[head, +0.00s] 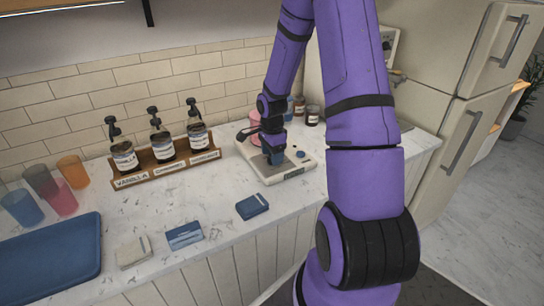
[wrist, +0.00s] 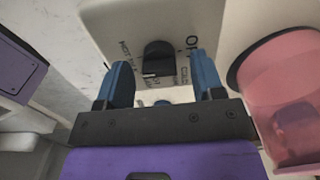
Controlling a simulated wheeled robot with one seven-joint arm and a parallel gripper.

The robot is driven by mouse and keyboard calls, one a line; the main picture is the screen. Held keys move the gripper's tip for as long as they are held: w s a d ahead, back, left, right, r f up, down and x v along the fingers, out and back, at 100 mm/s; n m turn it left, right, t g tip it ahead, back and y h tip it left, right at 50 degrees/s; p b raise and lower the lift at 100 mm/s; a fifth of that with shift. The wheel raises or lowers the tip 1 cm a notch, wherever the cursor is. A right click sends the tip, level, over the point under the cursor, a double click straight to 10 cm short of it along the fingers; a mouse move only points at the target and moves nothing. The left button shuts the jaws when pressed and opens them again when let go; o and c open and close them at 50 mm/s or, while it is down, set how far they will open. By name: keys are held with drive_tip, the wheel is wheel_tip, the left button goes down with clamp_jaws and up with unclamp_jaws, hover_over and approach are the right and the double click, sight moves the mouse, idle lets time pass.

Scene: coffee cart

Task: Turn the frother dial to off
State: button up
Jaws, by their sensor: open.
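My gripper (head: 274,158) is over the frother, pointing down. In the wrist view my gripper (wrist: 162,82) is open, its two blue fingers on either side of the dial. My arm hides part of the frother in the head view.
A pink pitcher (wrist: 288,115) stands close beside my gripper at the right of the wrist view. A wooden rack (head: 170,167) with three pump bottles is left of the frother.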

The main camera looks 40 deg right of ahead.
drive_tip(key=shift+f, duration=0.5)
drive_tip(key=c, duration=0.9)
drive_tip(key=shift+c, duration=0.2)
